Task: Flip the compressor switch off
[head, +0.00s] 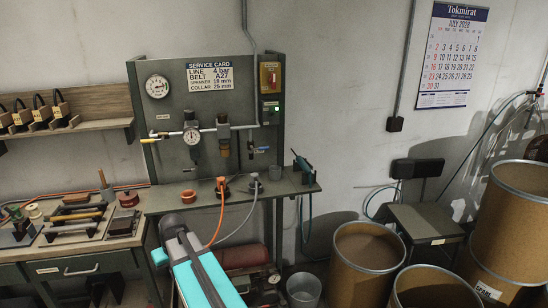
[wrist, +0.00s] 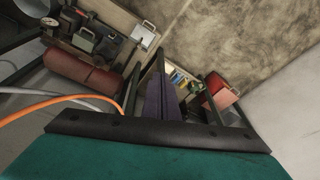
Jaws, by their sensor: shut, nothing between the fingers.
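The switch box (head: 270,76) is yellow with a red lever or knob, high on the right of the grey panel (head: 215,100). A small grey box (head: 270,111) with a lit green lamp sits just below it. The knob is too small for me to tell its exact setting. My gripper (wrist: 163,72) is shut and empty in the wrist view, with its dark fingers together. In the head view only my teal arm is clear, low in front of the bench and well below the switch box. The switch box cannot be made out in the wrist view.
Gauges and valves (head: 192,137) stick out from the panel. An orange hose (head: 221,215) hangs off the bench shelf near my arm. A red tank (head: 242,257) lies below and also shows in the wrist view (wrist: 82,74). Fibre drums (head: 365,265) stand at right.

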